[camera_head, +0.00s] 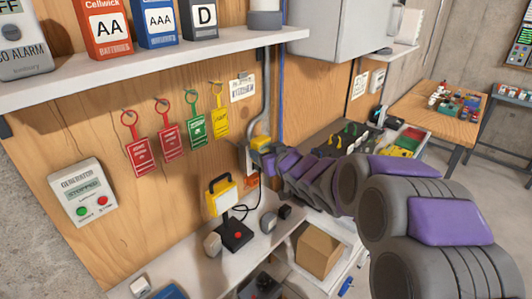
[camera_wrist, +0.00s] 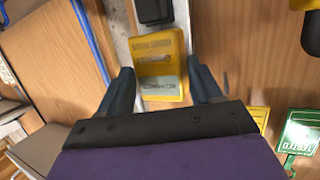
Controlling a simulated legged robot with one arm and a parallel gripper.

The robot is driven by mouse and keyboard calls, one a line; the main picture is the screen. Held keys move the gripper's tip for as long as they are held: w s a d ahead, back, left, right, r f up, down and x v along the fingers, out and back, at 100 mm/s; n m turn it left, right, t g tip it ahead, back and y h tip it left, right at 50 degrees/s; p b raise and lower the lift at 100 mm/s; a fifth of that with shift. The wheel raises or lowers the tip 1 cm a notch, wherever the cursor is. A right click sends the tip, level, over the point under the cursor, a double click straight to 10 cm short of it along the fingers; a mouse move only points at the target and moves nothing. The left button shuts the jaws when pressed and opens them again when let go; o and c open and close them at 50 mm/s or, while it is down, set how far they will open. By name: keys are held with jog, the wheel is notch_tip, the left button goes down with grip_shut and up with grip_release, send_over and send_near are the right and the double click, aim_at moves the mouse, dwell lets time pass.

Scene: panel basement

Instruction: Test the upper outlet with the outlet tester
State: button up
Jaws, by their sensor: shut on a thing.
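The yellow outlet tester (camera_head: 261,142) is at the wall, at the foot of a grey conduit. It also shows in the wrist view (camera_wrist: 160,65), with a pale label on its face. My gripper (camera_head: 262,152) is shut on it, with one dark finger on each side in the wrist view (camera_wrist: 165,88). The tester lies over a pale outlet plate (camera_wrist: 184,15), and the upper outlet is hidden behind it. A black block (camera_wrist: 153,10) sits on the same plate beside the tester. I cannot tell whether the tester is fully seated.
Red, green and yellow tags (camera_head: 197,128) hang left of the tester. A shelf (camera_head: 150,62) with battery boxes is above. A grey cabinet (camera_head: 335,30) hangs at upper right.

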jog(key=shift+a, duration=0.2)
dwell(0.4)
jog(key=shift+w+p, duration=0.3)
jog(key=shift+p, duration=0.45)
dwell(1.0)
jog(key=o, duration=1.2)
jog(key=shift+o, duration=0.2)
jog(key=shift+s, duration=0.1)
jog(key=p+v, duration=0.2)
jog(key=v, duration=1.5)
jog(key=s+d+f+m+g+h+b, duration=0.35)
jog(key=s+d+f+g+h, duration=0.35)
jog(key=s+d+f, duration=0.5)
jog(key=s+f+m+g+h+b, duration=0.1)
jog(key=s+g, duration=0.6)
jog(key=s, duration=1.7)
jog(key=shift+s+a+f+m+g, duration=0.3)
jog(key=shift+f+m, duration=0.4)
jog(key=shift+m, duration=0.35)
